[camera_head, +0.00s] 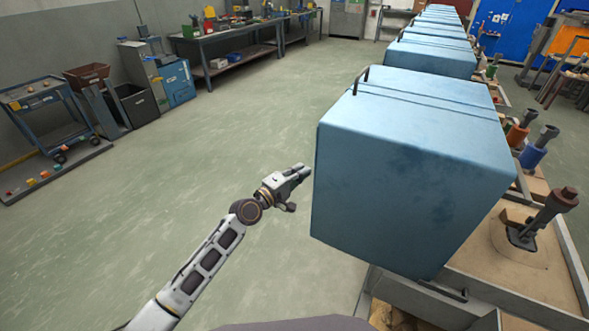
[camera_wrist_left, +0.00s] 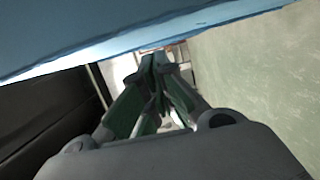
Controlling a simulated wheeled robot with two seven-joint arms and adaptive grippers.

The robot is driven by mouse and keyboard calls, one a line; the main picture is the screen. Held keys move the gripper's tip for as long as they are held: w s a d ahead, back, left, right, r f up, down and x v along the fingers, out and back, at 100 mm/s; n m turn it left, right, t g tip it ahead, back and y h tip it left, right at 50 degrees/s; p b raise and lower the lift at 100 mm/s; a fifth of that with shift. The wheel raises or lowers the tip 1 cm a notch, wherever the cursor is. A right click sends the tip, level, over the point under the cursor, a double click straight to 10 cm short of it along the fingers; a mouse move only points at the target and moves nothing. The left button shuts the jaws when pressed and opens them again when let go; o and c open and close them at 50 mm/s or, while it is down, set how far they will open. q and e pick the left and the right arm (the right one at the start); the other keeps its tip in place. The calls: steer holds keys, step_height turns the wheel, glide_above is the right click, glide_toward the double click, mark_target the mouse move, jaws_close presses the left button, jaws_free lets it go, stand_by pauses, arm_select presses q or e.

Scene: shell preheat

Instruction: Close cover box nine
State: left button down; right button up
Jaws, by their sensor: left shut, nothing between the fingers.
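The nearest blue cover (camera_head: 400,165) is a large box with a black handle on its top edge, standing at the row's near end in the head view. No number is readable on it, so I cannot tell whether it is nine. It overhangs the bench on its left side. My left gripper (camera_head: 304,171) is shut and empty, close beside the cover's left face; I cannot tell if they touch. In the left wrist view, the shut fingers (camera_wrist_left: 156,62) sit just below the blue cover's edge (camera_wrist_left: 150,28). My right gripper is out of view.
More blue covers (camera_head: 430,57) run back in a row behind it. A bench (camera_head: 540,285) with clamp-like tools (camera_head: 545,215) lies to the right. Open green floor (camera_head: 240,130) is on the left. A trolley (camera_head: 45,110) and workbench (camera_head: 235,40) stand far off.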

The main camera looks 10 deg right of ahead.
arm_select(q)
steer(key=shift+s+d, duration=0.45)
steer(key=shift+d, duration=0.2)
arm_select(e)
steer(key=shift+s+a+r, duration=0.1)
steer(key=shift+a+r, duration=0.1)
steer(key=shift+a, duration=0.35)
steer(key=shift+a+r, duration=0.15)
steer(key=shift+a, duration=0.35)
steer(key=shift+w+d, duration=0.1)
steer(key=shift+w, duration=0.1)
